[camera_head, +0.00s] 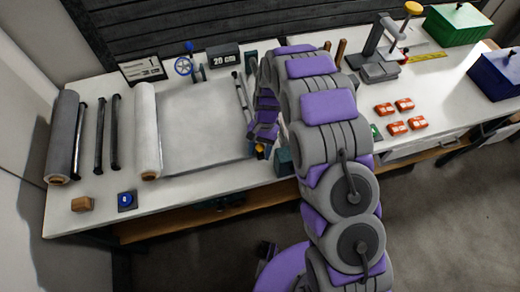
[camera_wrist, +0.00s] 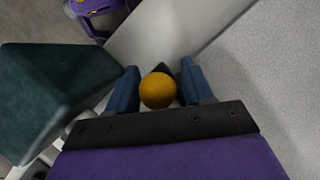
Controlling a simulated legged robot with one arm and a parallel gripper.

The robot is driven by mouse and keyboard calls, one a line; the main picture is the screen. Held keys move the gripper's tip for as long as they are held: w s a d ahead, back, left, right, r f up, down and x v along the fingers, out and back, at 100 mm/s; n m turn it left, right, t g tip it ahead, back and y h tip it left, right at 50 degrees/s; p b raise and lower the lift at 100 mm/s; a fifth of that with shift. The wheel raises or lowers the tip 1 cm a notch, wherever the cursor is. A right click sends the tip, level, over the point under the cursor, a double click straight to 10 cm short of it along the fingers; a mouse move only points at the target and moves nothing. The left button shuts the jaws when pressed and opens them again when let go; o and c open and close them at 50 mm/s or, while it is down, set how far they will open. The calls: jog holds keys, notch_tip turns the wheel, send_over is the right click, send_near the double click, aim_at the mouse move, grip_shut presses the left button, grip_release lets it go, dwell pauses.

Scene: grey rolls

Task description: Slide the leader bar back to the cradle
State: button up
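My gripper (camera_wrist: 160,78) is at the front right corner of the grey sheet, where my arm partly hides it in the head view. In the wrist view its two blue fingers stand on either side of a round orange-yellow knob (camera_wrist: 158,90). The gap to the fingers is very small, so I cannot tell whether they press on it. A yellow knob also shows in the head view (camera_head: 260,149). A slim dark-and-light bar (camera_head: 242,98), likely the leader bar, lies along the sheet's right edge. I cannot make out which part is the cradle.
A dark teal block (camera_wrist: 50,85) stands left of my fingers in the wrist view. The grey sheet (camera_head: 203,125) runs from a pale roll (camera_head: 147,125). A dark grey roll (camera_head: 64,135) and black rods lie further left. Red pieces (camera_head: 397,128) lie at right.

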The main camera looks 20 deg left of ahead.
grip_shut()
jog(key=shift+a, duration=0.15)
jog(key=s+a+p, duration=0.2)
jog(key=s+a, duration=0.3)
jog(key=a, duration=0.3)
jog(key=s+a+p, duration=0.3)
jog(key=s+a, duration=0.2)
jog(key=a, duration=0.4)
jog(key=s+a+p, duration=0.2)
jog(key=s+a, duration=0.4)
jog(key=a, duration=0.3)
jog(key=shift+s+a, duration=0.1)
jog(key=shift+a+r, duration=0.1)
jog(key=shift+o, duration=0.6)
grip_release()
jog(key=shift+s, duration=0.1)
jog(key=shift+a, duration=0.15)
